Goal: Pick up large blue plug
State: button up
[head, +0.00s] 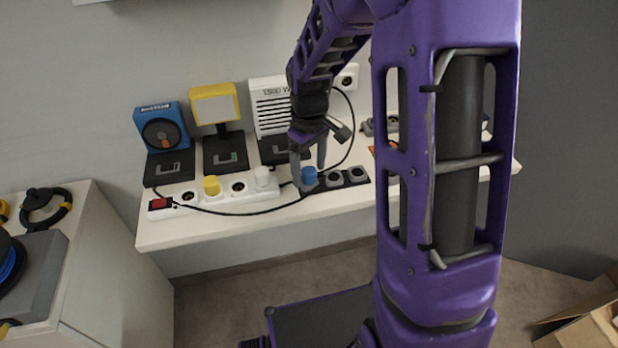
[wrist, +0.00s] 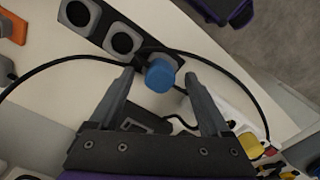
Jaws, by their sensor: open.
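The large blue plug (head: 309,175) is a round blue cylinder standing in the left end of a dark power strip (head: 323,187) on the white shelf. In the wrist view the blue plug (wrist: 160,76) lies between and slightly beyond the two fingertips. My gripper (head: 308,172) is open above the strip, with its fingers on either side of the plug. In the wrist view my gripper (wrist: 159,82) shows a gap between each finger and the plug. I cannot tell the exact height of the fingertips against the plug.
A white power strip with a yellow plug (head: 211,185), a white plug (head: 262,176) and a red switch (head: 159,203) stands to the left. Black cables (head: 245,213) run along the shelf (head: 200,236). A blue box (head: 160,127), yellow lamp (head: 214,104) and white heater (head: 270,104) stand behind.

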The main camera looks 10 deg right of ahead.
jog(key=shift+f, duration=0.45)
grip_shut()
